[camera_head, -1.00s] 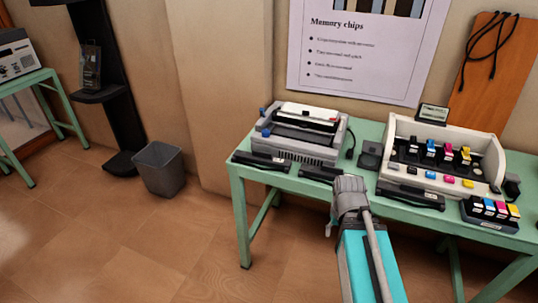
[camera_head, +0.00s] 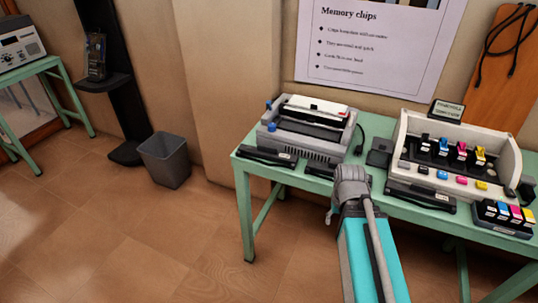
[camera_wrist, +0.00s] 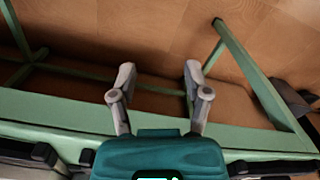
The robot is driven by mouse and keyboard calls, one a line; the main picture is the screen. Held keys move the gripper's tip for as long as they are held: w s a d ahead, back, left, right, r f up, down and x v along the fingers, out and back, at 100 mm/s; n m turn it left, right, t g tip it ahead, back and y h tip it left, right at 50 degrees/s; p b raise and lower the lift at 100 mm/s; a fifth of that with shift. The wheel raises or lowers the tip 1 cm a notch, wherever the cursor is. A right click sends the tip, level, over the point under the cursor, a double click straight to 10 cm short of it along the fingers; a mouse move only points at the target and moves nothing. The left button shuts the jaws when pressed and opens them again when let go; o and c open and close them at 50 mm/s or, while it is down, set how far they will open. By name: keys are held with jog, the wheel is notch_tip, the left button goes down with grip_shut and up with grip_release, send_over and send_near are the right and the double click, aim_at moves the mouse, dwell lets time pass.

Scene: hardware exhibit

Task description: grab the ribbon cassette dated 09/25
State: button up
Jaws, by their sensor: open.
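Several flat black ribbon cassettes lie along the front of the green table. One is at the left corner (camera_head: 266,157), one is in front of the printer (camera_head: 319,172), and one is in front of the white ink display (camera_head: 420,197). They bear small light labels, but the dates are too small to read. My gripper (camera_wrist: 160,75) is open and empty in the wrist view, its two fingers apart over the table's front edge and the floor. Dark cassette-like shapes (camera_wrist: 30,155) show in part at the bottom of the wrist view, beside the gripper body.
The grey printer (camera_head: 308,128) and the white ink cartridge display (camera_head: 455,150) stand on the green table (camera_head: 375,205). A small cartridge tray (camera_head: 503,217) is at the right. A grey bin (camera_head: 165,160) stands on the floor left. Floor in front is clear.

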jog(key=w+a+r+m+p, duration=0.5)
jog(key=w+a+m, duration=0.1)
jog(key=w, duration=0.2)
jog(key=w+a+r+m+p, duration=0.5)
jog(key=w+r+p, duration=0.1)
jog(key=w, duration=0.1)
notch_tip(320, 180, up, 7)
jog(key=m+p, duration=0.7)
jog(key=m, duration=0.3)
send_over(267, 152)
jog(key=shift+w+r, duration=0.15)
jog(key=shift+r, duration=0.05)
jog(key=shift+f, duration=0.15)
notch_tip(267, 152, down, 8)
jog(key=b, duration=0.8)
jog(key=shift+f, duration=0.2)
jog(key=shift+f+b, duration=0.15)
jog(key=shift+b, duration=0.2)
notch_tip(267, 152, down, 5)
jog(key=b, duration=0.5)
jog(key=shift+w, duration=0.1)
